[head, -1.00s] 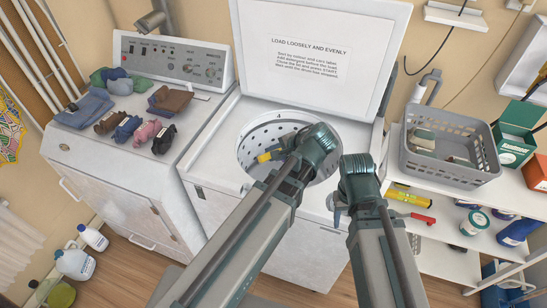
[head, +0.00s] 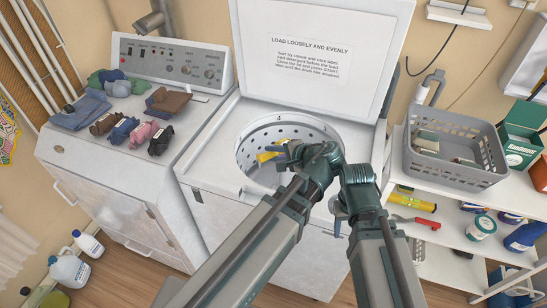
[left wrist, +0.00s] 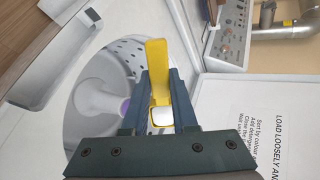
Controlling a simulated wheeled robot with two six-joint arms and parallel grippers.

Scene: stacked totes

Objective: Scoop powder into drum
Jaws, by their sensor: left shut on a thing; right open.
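The open drum (head: 318,133) of the top-loading washer has a perforated metal wall, and it also shows in the left wrist view (left wrist: 128,48). My left gripper (head: 289,151) is shut on a yellow scoop (head: 266,156) and holds it over the drum opening. In the left wrist view the scoop (left wrist: 157,65) stands between the fingers, with a white patch at its lower part. I cannot tell whether it holds powder. A pale purple spot shows low in the drum. My right gripper (head: 340,226) is open and empty by the washer's front right edge.
The raised lid (head: 320,75) stands behind the drum. Folded clothes (head: 80,110) and socks lie on the machine at left. At right, a shelf holds a grey basket (head: 455,174), a green box (head: 520,145) and several containers. Bottles (head: 70,268) stand on the floor at left.

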